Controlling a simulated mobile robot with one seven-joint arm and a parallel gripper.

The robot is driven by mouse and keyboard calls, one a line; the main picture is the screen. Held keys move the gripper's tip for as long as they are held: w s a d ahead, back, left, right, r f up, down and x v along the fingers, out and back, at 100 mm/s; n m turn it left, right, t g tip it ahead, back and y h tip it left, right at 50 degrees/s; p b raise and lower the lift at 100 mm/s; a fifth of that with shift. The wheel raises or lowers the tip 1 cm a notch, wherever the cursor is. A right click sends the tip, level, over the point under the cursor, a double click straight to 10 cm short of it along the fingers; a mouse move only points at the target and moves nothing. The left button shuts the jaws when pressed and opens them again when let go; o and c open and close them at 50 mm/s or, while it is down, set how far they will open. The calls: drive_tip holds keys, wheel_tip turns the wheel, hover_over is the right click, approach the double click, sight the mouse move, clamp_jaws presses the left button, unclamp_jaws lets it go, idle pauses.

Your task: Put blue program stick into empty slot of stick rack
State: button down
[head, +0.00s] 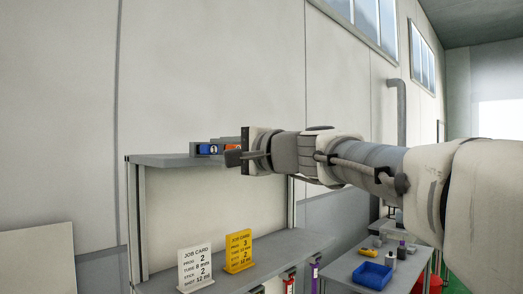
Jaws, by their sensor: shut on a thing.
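The grey stick rack (194,149) stands on the upper shelf, partly hidden by my gripper. A blue piece with a white round mark (208,149), which looks like the blue program stick, shows at the rack's front. An orange piece (233,148) shows to its right, partly covered by the gripper. My gripper (231,158) reaches in from the right, with its dark fingertips just right of the blue piece. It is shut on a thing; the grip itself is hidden. I cannot tell how deep the blue piece sits, and no empty slot can be made out.
The upper shelf (165,160) is bare to the left of the rack. A white job card (195,268) and a yellow job card (239,252) stand on the lower shelf (290,246). A side table at right carries a blue bin (372,276) and small items.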

drive_tip(key=shift+w+a, duration=0.35)
drive_tip(key=shift+a, duration=0.05)
drive_tip(key=c, duration=0.6)
unclamp_jaws()
drive_tip(key=b+v, duration=0.3)
drive_tip(key=v, duration=1.4)
drive_tip(key=shift+s+d, duration=0.15)
drive_tip(key=s+d+f+n+g+h, duration=0.2)
drive_tip(key=s+f+h, duration=0.2)
drive_tip(key=f, duration=0.8)
drive_tip(key=s+d+f+n+g+h, duration=0.2)
drive_tip(key=s+f+h, duration=0.1)
drive_tip(key=f, duration=1)
drive_tip(key=s+d+f+n+h, duration=0.1)
drive_tip(key=s+d+f+h, duration=0.1)
drive_tip(key=s+f, duration=0.1)
drive_tip(key=s+d+f+n+g+h, duration=0.1)
drive_tip(key=s+d+f+n+h, duration=0.1)
drive_tip(key=f, duration=0.4)
drive_tip(key=s+d+f+n+g+h, duration=0.1)
drive_tip(key=s+d+f+h, duration=0.1)
drive_tip(key=s+d+f, duration=0.2)
drive_tip(key=shift+d+f, duration=0.1)
drive_tip(key=shift+f, duration=0.65)
